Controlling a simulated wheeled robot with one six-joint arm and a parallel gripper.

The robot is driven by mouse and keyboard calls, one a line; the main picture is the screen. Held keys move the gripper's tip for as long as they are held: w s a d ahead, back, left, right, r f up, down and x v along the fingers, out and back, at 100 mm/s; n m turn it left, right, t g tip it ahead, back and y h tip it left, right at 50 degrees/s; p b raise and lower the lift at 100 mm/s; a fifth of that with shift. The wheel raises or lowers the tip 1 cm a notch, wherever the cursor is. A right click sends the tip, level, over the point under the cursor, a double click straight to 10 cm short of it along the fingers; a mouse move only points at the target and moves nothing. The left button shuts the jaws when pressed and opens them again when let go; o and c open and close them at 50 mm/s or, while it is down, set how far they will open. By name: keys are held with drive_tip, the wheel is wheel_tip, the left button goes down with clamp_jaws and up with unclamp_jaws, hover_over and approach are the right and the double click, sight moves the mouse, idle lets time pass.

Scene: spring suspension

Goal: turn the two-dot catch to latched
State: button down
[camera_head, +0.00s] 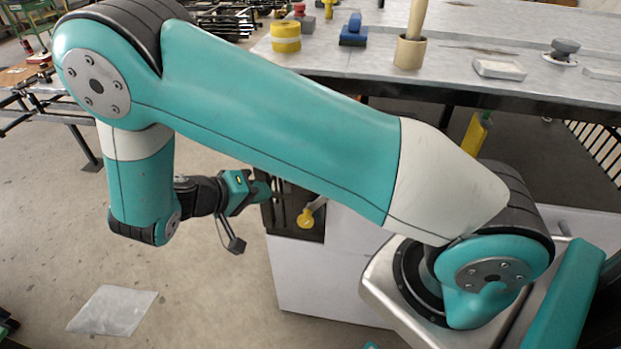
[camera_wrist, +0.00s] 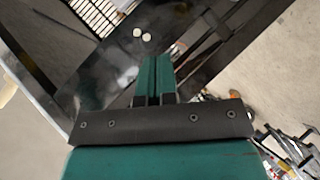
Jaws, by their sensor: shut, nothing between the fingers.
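Two pale dots (camera_wrist: 141,33) mark a glossy black panel (camera_wrist: 105,62) in the wrist view, just beyond and left of my fingertips. I cannot tell the catch's turning part or its position apart from the dark surface. My gripper (camera_wrist: 157,60) is shut and empty, its teal fingers together and pointing toward the panel. In the head view my gripper (camera_head: 264,191) is at the left edge of a dark panel (camera_head: 288,230) on a white cabinet. I cannot tell whether the fingers touch anything. The dots do not show in the head view.
A yellow round knob (camera_head: 305,218) sits on the dark panel, right of my gripper. The white cabinet (camera_head: 318,275) stands below a grey worktop (camera_head: 340,62) holding several small objects. Open floor lies left, with a pale sheet (camera_head: 112,310) on it.

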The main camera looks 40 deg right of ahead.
drive_tip(key=h, duration=0.1)
drive_tip(key=p, duration=0.5)
hover_over(310, 213)
drive_tip(key=shift+m, duration=0.3)
drive_tip(key=f, duration=0.5)
drive_tip(key=shift+w+a+f, duration=0.2)
drive_tip(key=shift+w, duration=0.15)
drive_tip(key=shift+s+d+f, duration=0.25)
drive_tip(key=shift+s+f, duration=0.1)
drive_tip(key=shift+f, duration=0.15)
